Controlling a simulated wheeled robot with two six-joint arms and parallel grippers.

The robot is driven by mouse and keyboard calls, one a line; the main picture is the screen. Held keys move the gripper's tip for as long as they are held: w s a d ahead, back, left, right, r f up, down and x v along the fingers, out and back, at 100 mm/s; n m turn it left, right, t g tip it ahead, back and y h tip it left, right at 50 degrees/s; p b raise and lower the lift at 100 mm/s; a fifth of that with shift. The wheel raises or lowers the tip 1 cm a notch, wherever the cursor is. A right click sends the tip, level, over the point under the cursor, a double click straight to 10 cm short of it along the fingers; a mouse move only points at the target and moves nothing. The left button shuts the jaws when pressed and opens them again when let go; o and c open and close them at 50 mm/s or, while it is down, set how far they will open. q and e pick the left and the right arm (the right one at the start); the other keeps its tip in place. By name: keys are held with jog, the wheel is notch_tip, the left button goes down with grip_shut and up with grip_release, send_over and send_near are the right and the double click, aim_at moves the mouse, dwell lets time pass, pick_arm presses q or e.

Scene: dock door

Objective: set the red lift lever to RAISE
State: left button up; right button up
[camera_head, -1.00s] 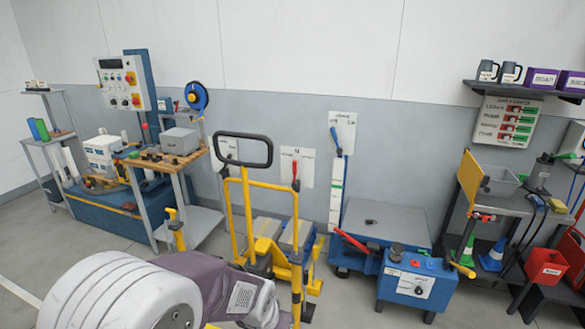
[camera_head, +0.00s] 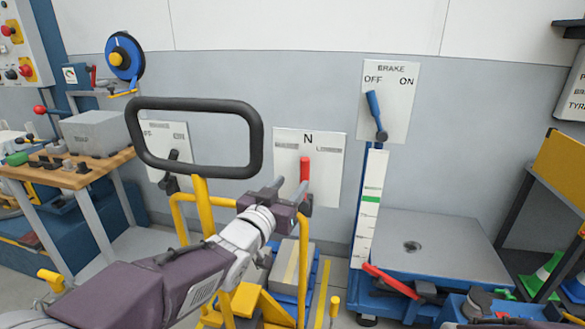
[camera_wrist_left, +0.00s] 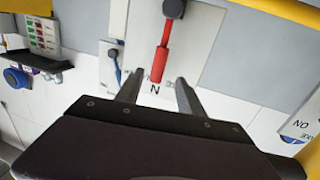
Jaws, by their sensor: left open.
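The red lever (camera_head: 305,169) stands upright on a white wall plate (camera_head: 283,138), pointing at the letter N. Words flank the N on both sides, too blurred to read surely. The left gripper (camera_head: 291,191) is open just in front of the plate, close to the lever. In the left wrist view, the red lever (camera_wrist_left: 162,52) appears upside down, its tip near the gap between the open fingers (camera_wrist_left: 158,92). I cannot tell whether they touch it.
A black handle loop (camera_head: 195,104) on a yellow frame stands left of the lever, near my arm. A blue lever (camera_head: 375,112) on an OFF/ON plate is to the right. A grey-topped platform (camera_head: 430,245) stands below it. A wooden-topped bench (camera_head: 75,178) is at left.

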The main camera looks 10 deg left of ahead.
aim_at(303, 170)
pick_arm(q)
jog(key=w, duration=0.3)
jog(key=w+d, duration=0.1)
jog(key=w, duration=0.2)
jog(key=w+d+b, duration=0.1)
jog(key=w, duration=0.1)
jog(key=shift+w+r, duration=0.35)
jog(key=shift+w, duration=0.05)
grip_shut()
dwell(1.1)
